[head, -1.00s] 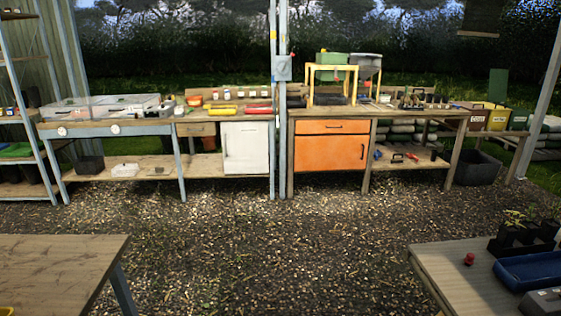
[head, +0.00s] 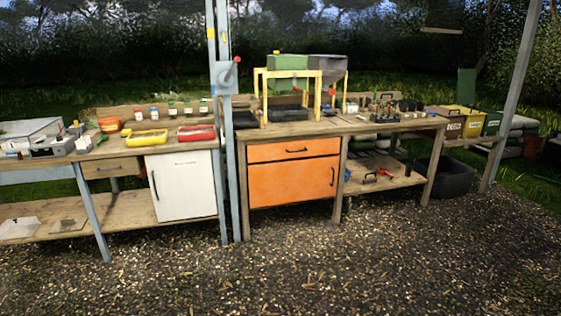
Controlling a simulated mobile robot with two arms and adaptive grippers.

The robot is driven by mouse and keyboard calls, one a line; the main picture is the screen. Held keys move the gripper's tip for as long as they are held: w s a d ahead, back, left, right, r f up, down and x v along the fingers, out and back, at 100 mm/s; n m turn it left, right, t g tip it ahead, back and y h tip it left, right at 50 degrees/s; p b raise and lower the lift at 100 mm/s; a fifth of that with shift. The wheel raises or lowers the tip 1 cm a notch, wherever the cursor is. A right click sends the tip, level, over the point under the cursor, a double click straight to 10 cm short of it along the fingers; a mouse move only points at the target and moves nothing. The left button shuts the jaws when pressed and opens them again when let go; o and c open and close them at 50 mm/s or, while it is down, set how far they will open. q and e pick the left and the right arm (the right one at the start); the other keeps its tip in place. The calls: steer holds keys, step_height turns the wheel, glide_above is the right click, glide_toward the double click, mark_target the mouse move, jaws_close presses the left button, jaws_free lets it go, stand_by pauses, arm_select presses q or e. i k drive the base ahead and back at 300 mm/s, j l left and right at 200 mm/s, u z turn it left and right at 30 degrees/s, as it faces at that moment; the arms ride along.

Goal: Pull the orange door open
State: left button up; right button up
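The orange door (head: 290,182) is in the head view, right of the middle, under the workbench. It is shut flush in its cabinet. A dark vertical handle (head: 333,177) sits near its right edge. An orange drawer (head: 293,150) with a dark horizontal handle is directly above it and is also shut. Neither of my grippers is in view.
Gravel ground (head: 290,270) is clear in front of the cabinet. A grey-blue post (head: 231,170) stands just left of it. A white cabinet door (head: 180,187) is further left. An open shelf (head: 382,180) is on the right, and a dark tub (head: 452,177) stands beyond it.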

mark_target(270, 183)
steer(key=i+l+z, duration=0.1)
steer(key=i+z, duration=0.15)
steer(key=i, duration=0.85)
steer(key=i+j+z, duration=0.25)
steer(key=i, duration=0.85)
steer(key=l, duration=0.1)
